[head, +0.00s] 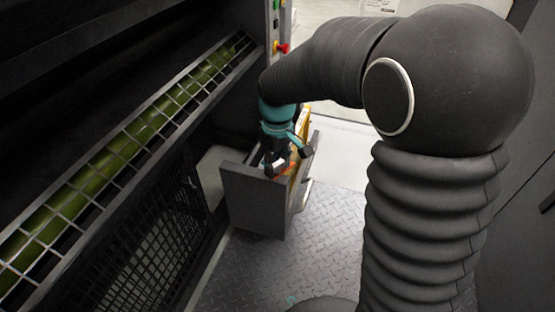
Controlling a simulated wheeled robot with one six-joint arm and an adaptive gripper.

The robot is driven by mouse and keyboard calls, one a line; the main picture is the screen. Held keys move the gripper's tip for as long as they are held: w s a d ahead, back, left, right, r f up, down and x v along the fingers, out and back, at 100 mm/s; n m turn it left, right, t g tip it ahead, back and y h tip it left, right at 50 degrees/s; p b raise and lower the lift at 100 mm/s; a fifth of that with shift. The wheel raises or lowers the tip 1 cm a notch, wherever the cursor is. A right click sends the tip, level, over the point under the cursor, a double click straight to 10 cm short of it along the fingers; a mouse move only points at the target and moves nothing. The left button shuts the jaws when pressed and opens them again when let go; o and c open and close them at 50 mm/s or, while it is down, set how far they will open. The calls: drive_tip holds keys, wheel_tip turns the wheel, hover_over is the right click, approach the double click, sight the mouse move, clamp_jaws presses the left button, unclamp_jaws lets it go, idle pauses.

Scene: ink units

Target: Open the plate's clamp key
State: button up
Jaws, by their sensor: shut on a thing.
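My gripper (286,163), dark with a teal body, points down over the open top of a grey box-like unit (254,200) in the middle of the view. Its fingers are shut on a small orange-red piece (290,170) that looks like the clamp key. The fingers hide most of this piece, so I cannot tell which way it is turned. A yellow-orange panel (303,125) stands upright just behind the gripper, partly covered by it. I cannot make out the plate itself clearly.
A long metal grille guard (125,143) over a green roller (110,168) runs along the left machine. A mesh panel (150,240) is below it. Red, yellow and green buttons (280,35) sit above the unit. Diamond-plate floor (330,225) is open in front.

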sight(278, 163)
drive_tip(key=m+p, duration=0.2)
drive_tip(key=m, duration=0.4)
drive_tip(key=shift+r+m, duration=0.1)
drive_tip(key=shift+m, duration=0.2)
drive_tip(key=m+p, duration=0.1)
drive_tip(key=m, duration=0.4)
drive_tip(key=shift+m, duration=0.3)
drive_tip(key=o, duration=1.2)
drive_tip(key=shift+c, duration=0.2)
wheel_tip(278, 163, up, 12)
drive_tip(key=shift+w, duration=0.1)
